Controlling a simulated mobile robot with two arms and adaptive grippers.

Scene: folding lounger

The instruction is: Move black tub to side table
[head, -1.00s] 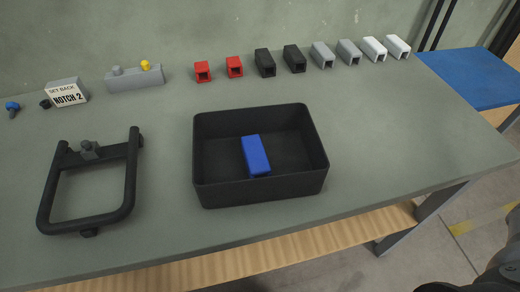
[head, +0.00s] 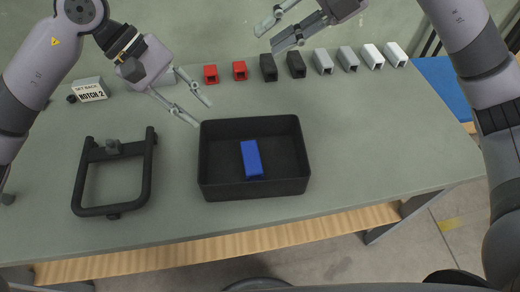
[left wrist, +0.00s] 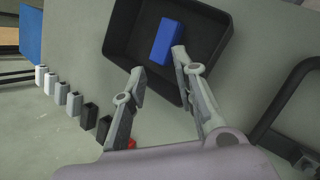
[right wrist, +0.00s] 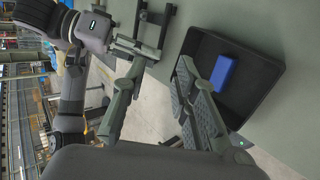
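The black tub (head: 254,190) sits upright on the grey-green table, with a blue block (head: 251,158) lying inside it. The tub also shows in the left wrist view (left wrist: 128,30) and the right wrist view (right wrist: 262,112). My left gripper (head: 203,113) is open and empty, above the table by the tub's back left corner; I cannot tell whether it touches the rim. My right gripper (head: 268,40) is open and empty, raised above the back of the table, behind the tub. The blue-topped side table (head: 438,88) stands at the right, partly hidden by my right arm.
A black U-shaped frame (head: 114,178) lies left of the tub. A row of red, black, grey and white channel pieces (head: 323,61) lines the back. A "NOTCH 2" sign (head: 90,91) stands at the back left. The table right of the tub is clear.

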